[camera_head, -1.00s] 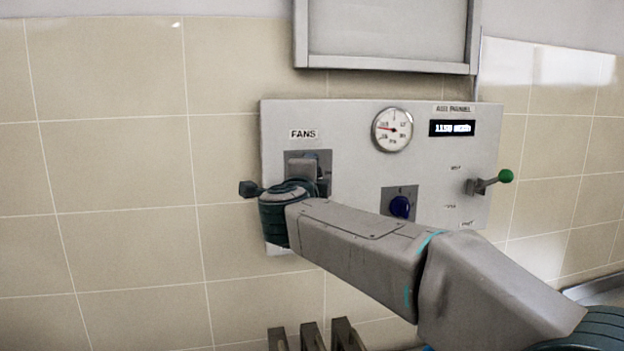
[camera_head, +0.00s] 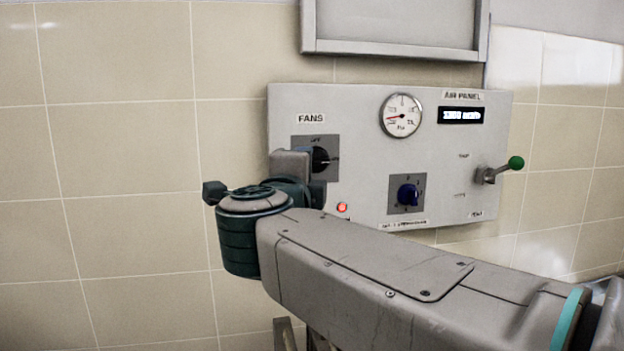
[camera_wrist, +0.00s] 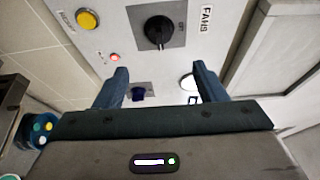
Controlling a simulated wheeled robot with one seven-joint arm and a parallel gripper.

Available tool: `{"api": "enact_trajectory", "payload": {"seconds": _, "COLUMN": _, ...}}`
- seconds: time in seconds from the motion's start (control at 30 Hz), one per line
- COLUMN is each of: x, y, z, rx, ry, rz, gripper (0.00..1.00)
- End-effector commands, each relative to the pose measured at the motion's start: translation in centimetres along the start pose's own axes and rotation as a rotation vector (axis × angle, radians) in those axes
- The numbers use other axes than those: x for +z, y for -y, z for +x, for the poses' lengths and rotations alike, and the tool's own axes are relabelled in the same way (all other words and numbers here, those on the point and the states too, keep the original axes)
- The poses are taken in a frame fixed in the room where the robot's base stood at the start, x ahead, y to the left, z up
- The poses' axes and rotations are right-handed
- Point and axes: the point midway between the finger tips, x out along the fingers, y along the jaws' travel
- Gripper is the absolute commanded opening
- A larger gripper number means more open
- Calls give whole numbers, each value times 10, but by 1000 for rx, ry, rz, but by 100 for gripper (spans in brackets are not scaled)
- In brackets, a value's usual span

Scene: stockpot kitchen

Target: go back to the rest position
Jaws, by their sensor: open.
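My gripper (camera_wrist: 155,88) shows in the wrist view with its two dark blue fingers wide apart and nothing between them. It faces the grey air panel (camera_head: 450,190) on the tiled wall. The black FANS knob (camera_head: 320,159) is just beyond the fingers; it also shows in the wrist view (camera_wrist: 158,31), apart from them.
The panel carries a round gauge (camera_head: 401,115), a lit display (camera_head: 460,115), a blue knob (camera_head: 407,194), a lit red lamp (camera_head: 341,207) and a green-tipped lever (camera_head: 515,163). The wrist view shows a yellow button (camera_wrist: 88,19). A grey cabinet (camera_head: 395,25) hangs above.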

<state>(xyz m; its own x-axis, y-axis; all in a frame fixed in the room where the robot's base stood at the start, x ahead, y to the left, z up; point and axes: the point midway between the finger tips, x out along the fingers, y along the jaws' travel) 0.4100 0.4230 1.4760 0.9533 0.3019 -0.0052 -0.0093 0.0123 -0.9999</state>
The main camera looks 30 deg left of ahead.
Motion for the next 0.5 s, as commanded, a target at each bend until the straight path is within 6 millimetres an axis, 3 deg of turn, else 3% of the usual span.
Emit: {"api": "enact_trajectory", "payload": {"seconds": 0.5, "x": -3, "y": 1, "z": 2, "rx": -11, "ry": 4, "rz": -16, "gripper": 65}}
